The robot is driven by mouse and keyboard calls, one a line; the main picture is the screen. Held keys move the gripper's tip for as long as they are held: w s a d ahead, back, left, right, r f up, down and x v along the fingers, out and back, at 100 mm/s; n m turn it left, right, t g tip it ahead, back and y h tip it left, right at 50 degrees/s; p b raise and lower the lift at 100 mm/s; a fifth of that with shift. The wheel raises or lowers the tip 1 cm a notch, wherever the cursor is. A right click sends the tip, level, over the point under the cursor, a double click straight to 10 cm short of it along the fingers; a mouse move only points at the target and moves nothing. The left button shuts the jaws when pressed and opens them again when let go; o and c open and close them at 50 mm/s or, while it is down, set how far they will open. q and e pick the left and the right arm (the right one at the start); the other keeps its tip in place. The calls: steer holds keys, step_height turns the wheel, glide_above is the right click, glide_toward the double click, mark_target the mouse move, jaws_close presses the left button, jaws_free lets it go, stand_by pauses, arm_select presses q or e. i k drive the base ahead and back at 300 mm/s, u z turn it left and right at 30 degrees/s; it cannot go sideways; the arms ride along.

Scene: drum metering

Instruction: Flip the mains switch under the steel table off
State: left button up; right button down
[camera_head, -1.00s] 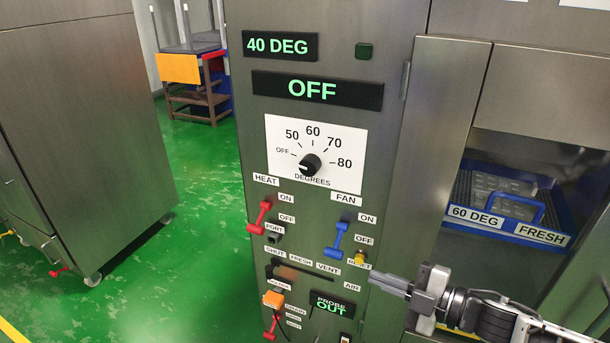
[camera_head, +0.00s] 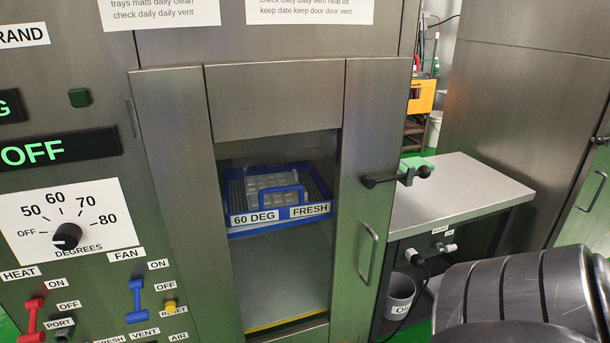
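The steel table (camera_head: 465,184) stands right of the cabinet, with a pale top and a dark underside. Under its top, on a grey panel, is the mains switch (camera_head: 445,247), a small pale lever below a label that seems to read MAINS. A second small label beside it seems to read ON; the exact lever position is too small to tell. A plug (camera_head: 412,255) with a black cable sits left of the switch. A dark ribbed link of my arm fills the lower right, below and right of the switch. Neither gripper shows.
The cabinet's open bay holds a blue tray (camera_head: 233,232) marked 60 DEG and FRESH. A door with a handle (camera_head: 368,253) stands beside the table. A grey bucket (camera_head: 400,290) sits under the table. The control panel with its dial (camera_head: 67,236) is at left.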

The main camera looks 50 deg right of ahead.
mark_target(451, 248)
steer(key=z, duration=0.55)
steer(key=k, duration=0.15)
steer(key=z, duration=2.6)
steer(key=k, duration=0.7)
steer(key=z, duration=0.95)
steer(key=i, duration=1.5)
steer(key=u, duration=1.2)
steer(key=i, duration=0.9)
steer(key=u, duration=0.1)
